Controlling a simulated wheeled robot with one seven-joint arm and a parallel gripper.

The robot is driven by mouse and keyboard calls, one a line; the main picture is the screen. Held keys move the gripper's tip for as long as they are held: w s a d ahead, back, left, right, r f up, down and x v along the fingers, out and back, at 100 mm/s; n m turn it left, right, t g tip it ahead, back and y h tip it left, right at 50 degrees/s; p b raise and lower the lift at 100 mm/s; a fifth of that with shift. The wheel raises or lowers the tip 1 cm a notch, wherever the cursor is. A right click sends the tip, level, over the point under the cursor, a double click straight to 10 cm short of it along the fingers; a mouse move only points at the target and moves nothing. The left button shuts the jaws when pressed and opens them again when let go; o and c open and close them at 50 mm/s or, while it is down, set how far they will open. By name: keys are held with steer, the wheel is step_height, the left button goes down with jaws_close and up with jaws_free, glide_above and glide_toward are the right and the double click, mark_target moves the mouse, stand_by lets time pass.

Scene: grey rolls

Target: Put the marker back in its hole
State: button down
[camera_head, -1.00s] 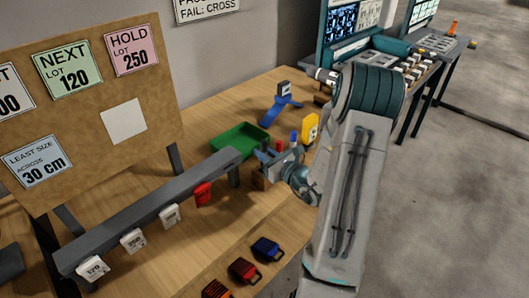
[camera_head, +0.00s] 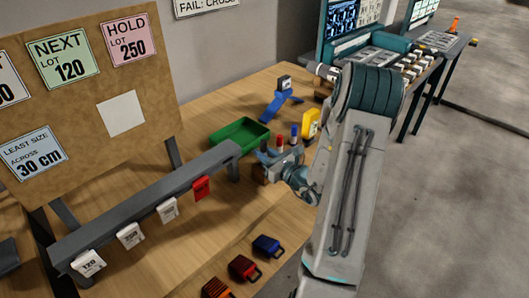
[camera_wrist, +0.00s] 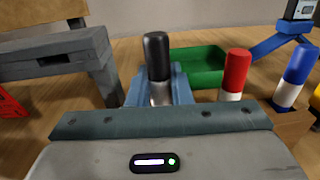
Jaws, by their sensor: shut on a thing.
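My gripper (camera_head: 270,158) is over the bench beside the wooden holder block (camera_head: 259,177). It is shut on a marker with a black cap (camera_wrist: 157,58) and a pale body, which stands about upright between the blue fingers (camera_wrist: 160,88) in the wrist view. The marker's lower end is hidden by my gripper, so I cannot tell whether it is in a hole. A red-capped marker (camera_wrist: 236,72) and a blue-capped marker (camera_wrist: 297,70) stand upright to its right. The holder block also shows at the right of the wrist view (camera_wrist: 295,128), mostly hidden.
A green tray (camera_head: 218,140) lies behind my gripper, with a blue stand (camera_head: 278,102) farther back. A grey rail (camera_head: 145,200) with hanging tags is at the left. Padlock-like blocks (camera_head: 266,246) lie at the front. A yellow object (camera_head: 311,124) is close on the right.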

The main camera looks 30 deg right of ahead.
steer(key=shift+f+b, duration=0.8)
steer(key=shift+f, duration=0.2)
steer(key=c, duration=1.2)
jaws_free()
steer(key=shift+c, duration=0.2)
steer(key=b+v, duration=0.1)
steer(key=v, duration=1.2)
steer(key=shift+s+d+b, duration=0.15)
steer(key=shift+s+b, duration=0.15)
steer(key=shift+s, duration=0.05)
